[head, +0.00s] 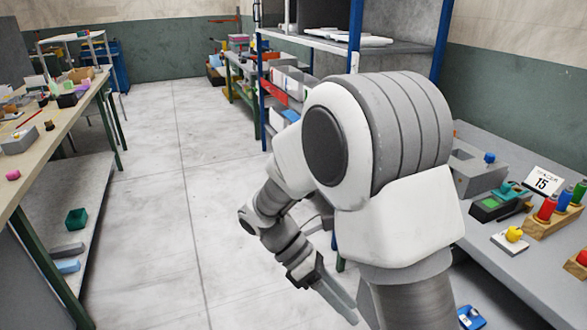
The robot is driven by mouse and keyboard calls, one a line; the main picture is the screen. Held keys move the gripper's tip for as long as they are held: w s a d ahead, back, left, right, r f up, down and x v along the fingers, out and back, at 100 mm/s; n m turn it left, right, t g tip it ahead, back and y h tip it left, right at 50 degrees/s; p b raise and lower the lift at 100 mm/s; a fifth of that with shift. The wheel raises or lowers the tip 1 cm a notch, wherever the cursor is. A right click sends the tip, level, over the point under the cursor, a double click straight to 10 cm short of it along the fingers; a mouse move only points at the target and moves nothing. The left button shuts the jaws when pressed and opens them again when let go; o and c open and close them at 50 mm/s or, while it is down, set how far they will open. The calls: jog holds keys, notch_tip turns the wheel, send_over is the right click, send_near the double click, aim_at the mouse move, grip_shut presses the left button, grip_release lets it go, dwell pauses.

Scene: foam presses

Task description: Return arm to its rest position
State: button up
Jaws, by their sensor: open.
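My arm fills the middle and right of the head view, folded, with its forearm reaching down and to the left. My gripper (337,298) hangs low over the floor, pointing down and to the right. Its jaws are open and I see nothing between them. The gripper touches no table or shelf that I can see.
A workbench (62,122) with loose parts runs along the left. On the right, a grey table (520,265) holds coloured bottles, a number card (542,181) and small devices. A blue-framed shelf (262,95) stands behind my arm. The grey floor (165,200) between is clear.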

jog(key=s+d+r+m+t+y+p, duration=0.1)
jog(key=s+r+m+t+y+p, duration=0.1)
jog(key=r+m, duration=0.4)
jog(key=s+d+r+m+t+y+p, duration=0.2)
jog(key=s+r+m+t+y, duration=0.1)
jog(key=r+m, duration=0.3)
jog(key=s+d+r+m+t+y+p, duration=0.1)
jog(key=s+r+m+t+y+p, duration=0.1)
jog(key=r+m+t, duration=0.3)
jog(key=shift+s+d+r+m+y, duration=0.3)
jog(key=shift+s+r+m+y, duration=0.5)
jog(key=shift+r, duration=1.35)
jog(key=shift+w+d, duration=0.1)
jog(key=shift+w, duration=0.1)
